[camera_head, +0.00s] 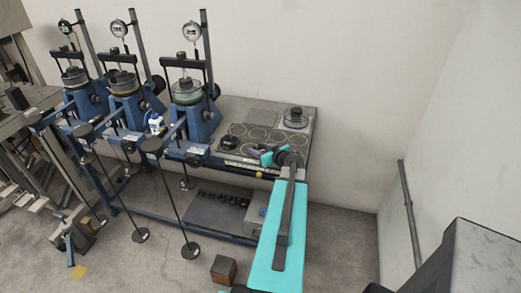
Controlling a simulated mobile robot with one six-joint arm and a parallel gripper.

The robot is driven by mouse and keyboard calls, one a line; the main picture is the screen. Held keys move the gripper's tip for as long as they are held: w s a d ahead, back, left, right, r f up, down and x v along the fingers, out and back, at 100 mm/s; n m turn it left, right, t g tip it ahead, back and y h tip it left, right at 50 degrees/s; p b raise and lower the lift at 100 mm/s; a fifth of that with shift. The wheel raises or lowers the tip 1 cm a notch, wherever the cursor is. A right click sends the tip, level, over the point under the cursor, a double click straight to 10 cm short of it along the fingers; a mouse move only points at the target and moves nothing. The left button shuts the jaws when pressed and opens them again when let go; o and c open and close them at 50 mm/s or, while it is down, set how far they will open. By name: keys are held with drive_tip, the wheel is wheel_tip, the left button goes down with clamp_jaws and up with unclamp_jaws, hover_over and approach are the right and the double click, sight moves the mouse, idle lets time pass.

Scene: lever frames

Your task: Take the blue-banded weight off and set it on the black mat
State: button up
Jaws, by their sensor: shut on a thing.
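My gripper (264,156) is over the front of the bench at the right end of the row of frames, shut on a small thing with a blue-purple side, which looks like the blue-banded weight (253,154). The fingers and wrist hide most of it, and I cannot tell whether it touches the surface below. A plain dark grey mat (262,118) lies at the back of the bench. In front of it is a dark panel with several ring outlines (238,130). I cannot tell for sure which is the black mat.
A black weight (228,142) sits on the ringed panel's left. A round dark-topped device (295,118) stands at the back right. Three blue lever frames (188,115) with dials and hanging rods stand left. Small dark pieces lie on a low shelf (215,211); a brown block (223,269) is on the floor.

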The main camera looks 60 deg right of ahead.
idle(0.4)
drive_tip(key=o, duration=1.3)
